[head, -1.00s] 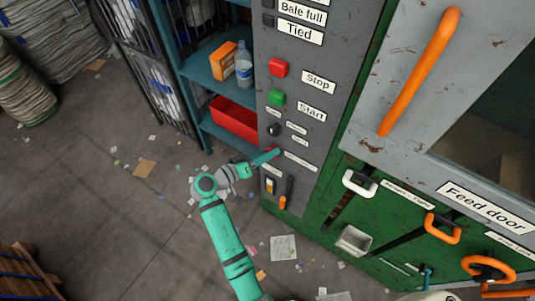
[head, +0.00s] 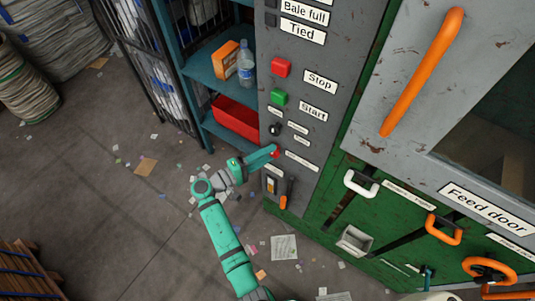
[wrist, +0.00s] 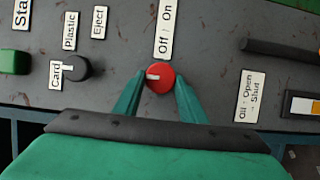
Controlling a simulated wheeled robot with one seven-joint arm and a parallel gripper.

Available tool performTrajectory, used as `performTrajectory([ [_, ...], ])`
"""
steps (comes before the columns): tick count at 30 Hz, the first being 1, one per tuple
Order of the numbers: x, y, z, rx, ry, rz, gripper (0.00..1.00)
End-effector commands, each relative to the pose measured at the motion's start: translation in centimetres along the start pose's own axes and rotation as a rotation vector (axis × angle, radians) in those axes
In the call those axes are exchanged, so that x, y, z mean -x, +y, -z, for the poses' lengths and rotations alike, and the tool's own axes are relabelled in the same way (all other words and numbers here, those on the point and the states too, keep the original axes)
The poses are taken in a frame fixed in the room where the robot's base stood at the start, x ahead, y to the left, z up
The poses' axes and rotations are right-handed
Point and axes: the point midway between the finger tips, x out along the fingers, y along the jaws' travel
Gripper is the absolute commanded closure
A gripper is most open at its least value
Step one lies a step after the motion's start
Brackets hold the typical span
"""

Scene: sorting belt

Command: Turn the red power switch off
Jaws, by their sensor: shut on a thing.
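The red power switch (wrist: 160,77) is a round knob with a white pointer mark on the grey panel. In the wrist view the pointer is turned to the left side of the knob, and the label "Off On" (wrist: 165,28) stands beside the knob. My gripper (wrist: 158,84) is shut on the red switch, one teal finger on each side. In the head view my gripper (head: 272,153) reaches the panel from the left, and a bit of the red switch (head: 276,153) shows at its tip.
A black selector knob (wrist: 77,68) with labels is left of the switch in the wrist view. The red Stop button (head: 281,67) and green Start button (head: 279,97) are higher on the panel. An orange-tipped lever (head: 284,201) is below. The floor at left has litter.

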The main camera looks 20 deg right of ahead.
Motion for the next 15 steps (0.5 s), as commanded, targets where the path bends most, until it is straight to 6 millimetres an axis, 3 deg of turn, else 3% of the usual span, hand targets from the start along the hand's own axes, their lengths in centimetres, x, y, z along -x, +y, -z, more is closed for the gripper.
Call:
performTrajectory([
  [15, 0.02, -0.08, 0.00, 0.034, 0.001, -0.013, 0.85],
])
